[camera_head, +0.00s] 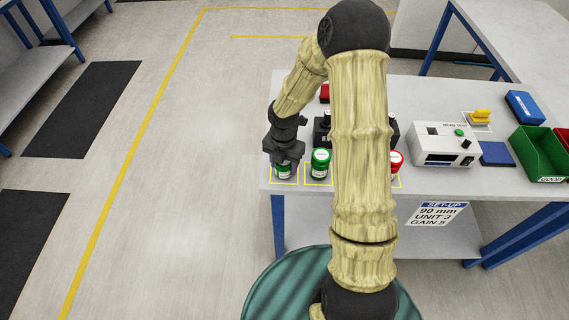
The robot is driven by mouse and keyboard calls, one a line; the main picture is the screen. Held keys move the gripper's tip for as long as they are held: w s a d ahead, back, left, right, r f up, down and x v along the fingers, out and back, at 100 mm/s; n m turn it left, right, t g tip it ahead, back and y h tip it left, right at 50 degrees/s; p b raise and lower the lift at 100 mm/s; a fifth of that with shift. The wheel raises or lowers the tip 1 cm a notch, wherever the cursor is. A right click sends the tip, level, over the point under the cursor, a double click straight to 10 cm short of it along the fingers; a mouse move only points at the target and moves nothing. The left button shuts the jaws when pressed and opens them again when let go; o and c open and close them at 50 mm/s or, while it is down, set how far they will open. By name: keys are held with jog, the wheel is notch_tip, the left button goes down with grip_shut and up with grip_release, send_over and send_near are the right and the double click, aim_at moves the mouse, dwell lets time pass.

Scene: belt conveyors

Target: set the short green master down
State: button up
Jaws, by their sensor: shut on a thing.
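My gripper (284,160) is low over the left front corner of the bench, shut on a green cylinder, the short green master (283,173). The master stands upright, with its top hidden by the gripper. It is at or just above a yellow-outlined square; I cannot tell if it touches the bench. A second green-capped cylinder (320,163) with a pale label stands just right of it in its own yellow outline. A red-capped cylinder (396,162) stands further right, partly hidden by my arm.
A black fixture (322,130) is partly hidden behind my arm. To the right are a white tester box (445,144), a blue pad (496,153), a green bin (536,155) and a blue box (525,107). A set-up sign (438,214) hangs at the front edge (480,195).

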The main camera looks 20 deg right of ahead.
jog(key=shift+d+f, duration=0.15)
jog(key=shift+f, duration=0.15)
jog(key=o, duration=1.3)
jog(key=shift+c, duration=0.2)
jog(key=shift+r, duration=0.1)
notch_tip(320, 180, up, 12)
jog(key=shift+r+p, duration=0.1)
jog(key=shift+p, duration=0.2)
jog(key=s+r+m+t, duration=0.1)
jog(key=s+m, duration=0.6)
jog(key=m, duration=0.7)
jog(key=s+r+m+t, duration=0.1)
jog(key=s+r+m, duration=0.2)
jog(key=s+m, duration=0.4)
jog(key=shift+r+m+t, duration=0.3)
jog(key=shift+m, duration=3.2)
